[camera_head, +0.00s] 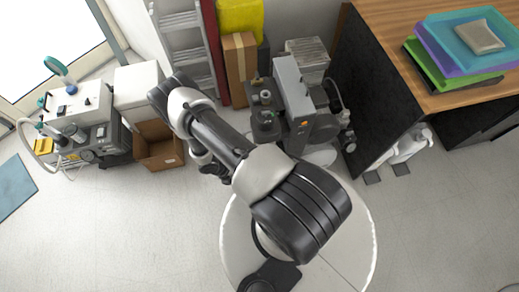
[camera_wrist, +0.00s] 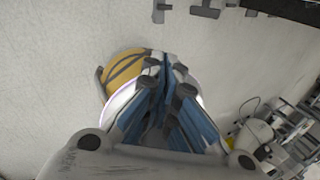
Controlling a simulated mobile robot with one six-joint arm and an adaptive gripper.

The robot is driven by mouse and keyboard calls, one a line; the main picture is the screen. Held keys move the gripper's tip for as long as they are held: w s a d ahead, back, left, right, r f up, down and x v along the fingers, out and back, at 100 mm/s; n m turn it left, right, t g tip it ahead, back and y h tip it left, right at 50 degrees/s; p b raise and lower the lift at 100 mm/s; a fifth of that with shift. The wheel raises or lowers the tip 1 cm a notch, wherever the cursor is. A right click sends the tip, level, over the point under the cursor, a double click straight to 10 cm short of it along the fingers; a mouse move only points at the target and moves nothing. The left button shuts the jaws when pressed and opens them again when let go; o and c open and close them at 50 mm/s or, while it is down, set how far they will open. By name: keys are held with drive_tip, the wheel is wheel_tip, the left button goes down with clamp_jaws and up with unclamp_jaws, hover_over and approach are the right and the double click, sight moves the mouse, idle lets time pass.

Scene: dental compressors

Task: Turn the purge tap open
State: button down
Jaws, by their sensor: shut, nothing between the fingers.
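I cannot make out the purge tap for certain in either view. A grey compressor unit (camera_head: 292,98) stands on the floor in the middle of the head view, with my arm in front and to the left of it. In the wrist view my gripper (camera_wrist: 169,64) is shut and empty, its blue-sided fingers together. A yellow rounded thing with dark bands (camera_wrist: 124,74) shows behind the fingers, partly covered by them; I cannot tell what it is or whether they touch. In the head view the fingers are not clearly visible.
A second machine (camera_head: 88,118) stands at the left beside an open cardboard box (camera_head: 158,148). A wooden-topped desk (camera_head: 440,97) with stacked trays (camera_head: 462,62) is at the right. A ladder (camera_head: 186,45) and a yellow container (camera_head: 240,17) are behind. The front floor is clear.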

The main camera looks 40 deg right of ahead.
drive_tip(key=s+d+f+n+h+b, duration=0.1)
drive_tip(key=s+d+f+n+b, duration=0.1)
drive_tip(key=d+f, duration=0.7)
drive_tip(key=shift+s+d+f+b, duration=0.3)
drive_tip(key=shift+s+d+b, duration=0.15)
drive_tip(key=shift+b, duration=0.4)
